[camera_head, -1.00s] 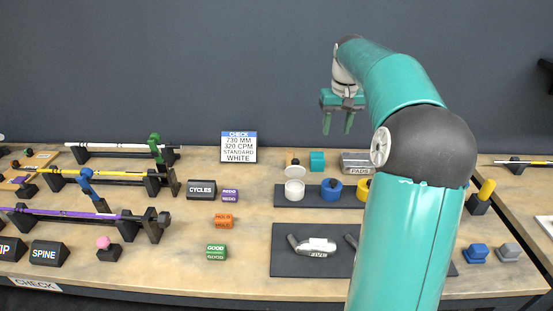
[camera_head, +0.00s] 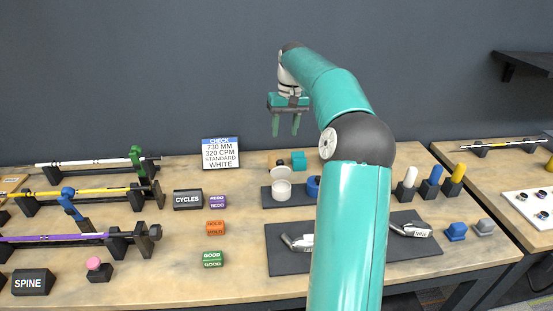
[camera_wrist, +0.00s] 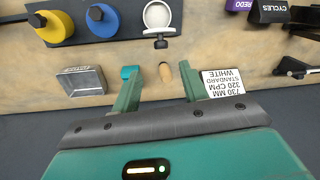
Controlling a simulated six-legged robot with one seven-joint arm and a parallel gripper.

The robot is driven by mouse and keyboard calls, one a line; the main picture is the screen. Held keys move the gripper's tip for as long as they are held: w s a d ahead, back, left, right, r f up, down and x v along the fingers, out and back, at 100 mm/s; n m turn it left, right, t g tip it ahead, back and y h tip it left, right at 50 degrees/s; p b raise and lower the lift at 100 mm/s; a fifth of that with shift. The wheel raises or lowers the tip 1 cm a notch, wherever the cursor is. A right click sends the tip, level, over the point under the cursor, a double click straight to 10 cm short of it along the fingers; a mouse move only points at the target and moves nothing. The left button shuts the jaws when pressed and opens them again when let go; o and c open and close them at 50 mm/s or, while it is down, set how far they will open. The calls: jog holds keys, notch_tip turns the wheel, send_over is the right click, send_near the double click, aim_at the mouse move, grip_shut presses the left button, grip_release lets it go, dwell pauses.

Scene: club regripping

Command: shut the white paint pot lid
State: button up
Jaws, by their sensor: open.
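The white paint pot (camera_head: 281,190) stands at the left end of a dark tray on the table. Its round lid (camera_head: 283,172) is open, raised at the back of the pot. My gripper (camera_head: 286,128) is open and empty, with fingers pointing down, well above the table behind the pot. In the wrist view a tan rounded peg (camera_wrist: 165,73) shows between the fingers (camera_wrist: 158,72); I cannot tell whether it belongs to the lid.
A blue pot (camera_head: 313,186) stands right of the white one, partly behind my arm; a yellow pot (camera_wrist: 52,26) is beyond it. A teal block (camera_head: 298,161), a grey box (camera_wrist: 82,80) and a white sign (camera_head: 221,153) stand near. The air around my gripper is clear.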

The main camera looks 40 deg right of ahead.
aim_at(280, 169)
jog(key=f, duration=0.7)
jog(key=a+f, duration=0.1)
jog(key=f, duration=0.2)
jog(key=shift+w+a+f, duration=0.1)
jog(key=shift+w+f, duration=0.15)
jog(key=shift+f, duration=0.15)
grip_shut()
